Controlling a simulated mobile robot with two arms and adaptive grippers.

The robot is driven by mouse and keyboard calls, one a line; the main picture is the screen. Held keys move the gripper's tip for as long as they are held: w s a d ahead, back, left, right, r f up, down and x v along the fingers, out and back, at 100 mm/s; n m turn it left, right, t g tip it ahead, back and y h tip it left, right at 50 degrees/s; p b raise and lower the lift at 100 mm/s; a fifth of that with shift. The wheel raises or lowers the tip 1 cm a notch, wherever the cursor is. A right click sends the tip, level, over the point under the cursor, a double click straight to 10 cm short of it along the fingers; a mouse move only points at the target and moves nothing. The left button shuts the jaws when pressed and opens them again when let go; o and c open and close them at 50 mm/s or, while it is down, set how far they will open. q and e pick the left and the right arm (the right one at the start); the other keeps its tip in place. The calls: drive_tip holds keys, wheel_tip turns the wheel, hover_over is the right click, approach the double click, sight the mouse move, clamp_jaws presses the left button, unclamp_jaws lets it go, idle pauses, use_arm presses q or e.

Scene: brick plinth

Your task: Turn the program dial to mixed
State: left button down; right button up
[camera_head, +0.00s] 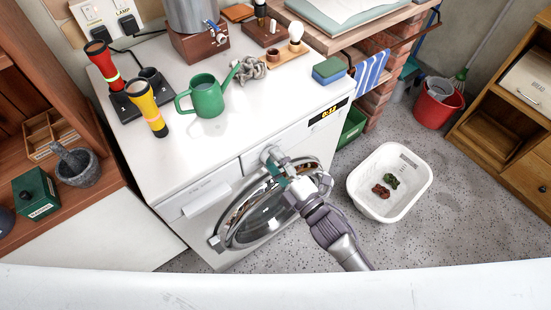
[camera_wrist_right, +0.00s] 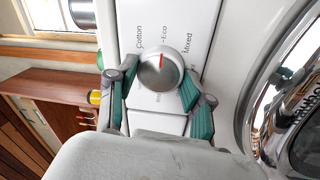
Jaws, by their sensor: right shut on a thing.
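The silver round program dial (camera_wrist_right: 158,72) is on the washing machine's white front panel (camera_head: 240,165), and its red mark points at the label Eco. In the wrist view Cotton is printed left of Eco and Mixed right of it; a label below the dial is partly hidden and unreadable. My right gripper (camera_head: 277,163) is at the panel above the round door, its teal fingers on either side of the dial and shut on it. In the wrist view, the right gripper (camera_wrist_right: 158,82) spans the dial. My left gripper is not in view.
The round chrome-rimmed glass door (camera_head: 262,215) is just below my right gripper. A green watering can (camera_head: 208,98) and two torches stand on the machine top. A white basin (camera_head: 390,182) sits on the floor to the right. An orange-lit display (camera_head: 330,112) is right of the dial.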

drive_tip(key=m+p, duration=0.2)
drive_tip(key=m, duration=0.4)
drive_tip(key=shift+r+h, duration=0.1)
drive_tip(key=shift+h, duration=0.3)
drive_tip(key=shift+m+p, duration=0.6)
drive_tip(key=shift+m, duration=1)
drive_tip(key=o, duration=1.2)
drive_tip(key=shift+s, duration=0.1)
drive_tip(key=v, duration=1.2)
drive_tip(key=shift+a, duration=0.15)
